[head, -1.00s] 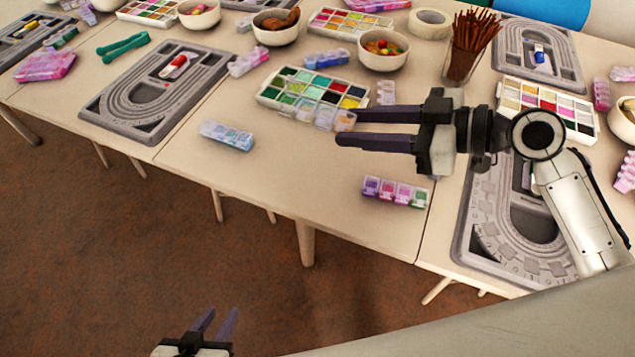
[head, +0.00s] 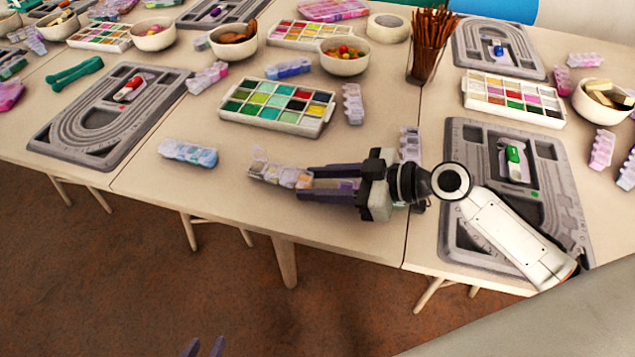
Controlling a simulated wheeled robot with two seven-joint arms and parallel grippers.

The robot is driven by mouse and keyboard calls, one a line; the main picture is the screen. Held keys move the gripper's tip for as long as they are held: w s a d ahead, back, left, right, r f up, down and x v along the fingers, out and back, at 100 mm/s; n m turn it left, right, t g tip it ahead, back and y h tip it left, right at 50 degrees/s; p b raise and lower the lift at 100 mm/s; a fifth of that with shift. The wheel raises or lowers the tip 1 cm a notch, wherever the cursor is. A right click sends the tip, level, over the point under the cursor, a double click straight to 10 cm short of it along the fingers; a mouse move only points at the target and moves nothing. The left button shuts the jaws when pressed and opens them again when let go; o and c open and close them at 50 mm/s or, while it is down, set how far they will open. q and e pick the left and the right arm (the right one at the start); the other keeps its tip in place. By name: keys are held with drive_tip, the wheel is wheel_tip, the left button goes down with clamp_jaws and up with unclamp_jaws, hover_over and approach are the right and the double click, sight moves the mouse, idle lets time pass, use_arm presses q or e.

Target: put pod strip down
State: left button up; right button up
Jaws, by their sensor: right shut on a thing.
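My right gripper (head: 306,182) reaches in from the right, low over the front of the middle table. It is shut on a clear pod strip (head: 272,172) with pale and orange-brown contents, which sticks out to the left of the fingertips. A lid at its left end looks raised. I cannot tell whether the strip touches the table. A blue pod strip (head: 188,152) lies to the left. My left gripper (head: 203,347) shows only its fingertips at the bottom edge, spread apart.
A paint-like bead box (head: 277,107) lies behind the held strip, with a white pod strip (head: 353,104) beside it. Another pale strip (head: 410,144) stands behind my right wrist. Grey bead boards lie left (head: 60,148) and right (head: 460,235). Bare table lies between the blue and held strips.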

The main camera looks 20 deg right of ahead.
drive_tip(key=shift+s+f+b, duration=0.15)
drive_tip(key=shift+f+b, duration=0.6)
drive_tip(key=shift+b, duration=0.05)
drive_tip(key=o, duration=1)
drive_tip(key=shift+s+a+f, duration=0.1)
drive_tip(key=shift+f, duration=0.05)
drive_tip(key=shift+o, duration=0.2)
drive_tip(key=shift+r+p, duration=0.6)
drive_tip(key=shift+p, duration=0.2)
drive_tip(key=v, duration=0.7)
drive_tip(key=b+v, duration=0.1)
drive_tip(key=v, duration=0.3)
drive_tip(key=shift+w+r, duration=0.15)
drive_tip(key=shift+w, duration=0.15)
drive_tip(key=shift+s+d+r, duration=0.25)
drive_tip(key=shift+d+r, duration=0.1)
drive_tip(key=shift+d, duration=0.15)
